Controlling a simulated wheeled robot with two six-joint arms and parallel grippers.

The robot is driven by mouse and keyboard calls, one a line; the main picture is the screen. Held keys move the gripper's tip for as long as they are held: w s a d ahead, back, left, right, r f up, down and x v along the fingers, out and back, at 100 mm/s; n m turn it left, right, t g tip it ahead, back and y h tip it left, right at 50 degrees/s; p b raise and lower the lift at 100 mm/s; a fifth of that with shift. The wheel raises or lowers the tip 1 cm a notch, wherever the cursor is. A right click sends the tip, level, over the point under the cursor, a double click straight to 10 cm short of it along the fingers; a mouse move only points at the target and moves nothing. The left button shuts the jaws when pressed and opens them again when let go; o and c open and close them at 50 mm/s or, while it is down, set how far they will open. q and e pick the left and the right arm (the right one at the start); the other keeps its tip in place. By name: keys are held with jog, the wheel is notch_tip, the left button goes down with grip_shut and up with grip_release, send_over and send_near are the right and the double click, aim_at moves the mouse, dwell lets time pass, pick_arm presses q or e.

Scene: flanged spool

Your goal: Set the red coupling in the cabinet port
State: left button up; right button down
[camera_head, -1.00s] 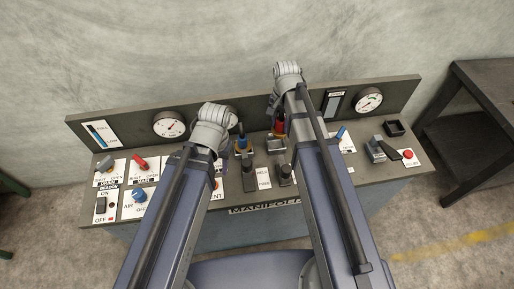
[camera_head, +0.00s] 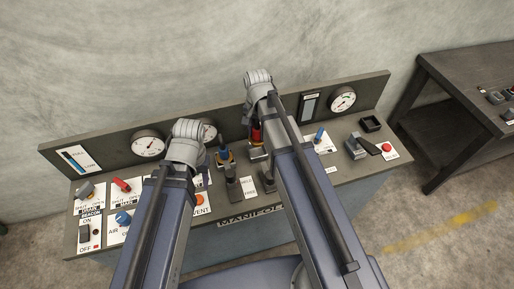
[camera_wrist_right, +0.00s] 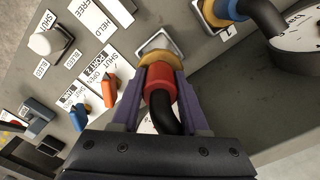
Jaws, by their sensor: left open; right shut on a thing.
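The red coupling (camera_head: 256,133) is at a port in the middle of the cabinet top, with a black hose behind it. In the right wrist view, my right gripper (camera_wrist_right: 160,75) has its purple fingers shut on both sides of the red coupling (camera_wrist_right: 160,82). The coupling's front end meets the yellow collar (camera_wrist_right: 160,58) of a square metal port; I cannot tell how deep it sits. My left gripper (camera_head: 187,150) is open over the cabinet, left of the blue coupling (camera_head: 224,154); its fingers are mostly hidden by its wrist.
The blue coupling, with its own hose, stands in the adjacent port. Switches, a red lever (camera_head: 121,185) and an orange button (camera_head: 199,199) lie left. A black handle (camera_head: 366,147) and red button (camera_head: 387,147) lie right. A dark table (camera_head: 455,110) stands further right.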

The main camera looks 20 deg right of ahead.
aim_at(257, 143)
pick_arm(q)
jog(key=shift+f+b, duration=2.35)
jog(key=shift+f, duration=0.6)
pick_arm(e)
jog(key=shift+f, duration=2.95)
pick_arm(q)
jog(key=shift+f, duration=0.1)
pick_arm(e)
jog(key=shift+f, duration=0.1)
pick_arm(q)
jog(key=shift+f+b, duration=0.3)
jog(key=shift+b, duration=0.1)
pick_arm(e)
jog(key=shift+f, duration=0.3)
pick_arm(q)
jog(key=shift+r, duration=0.1)
pick_arm(e)
jog(key=shift+c, duration=2.1)
grip_release()
pick_arm(q)
jog(key=shift+r, duration=0.15)
pick_arm(e)
jog(key=shift+r, duration=0.2)
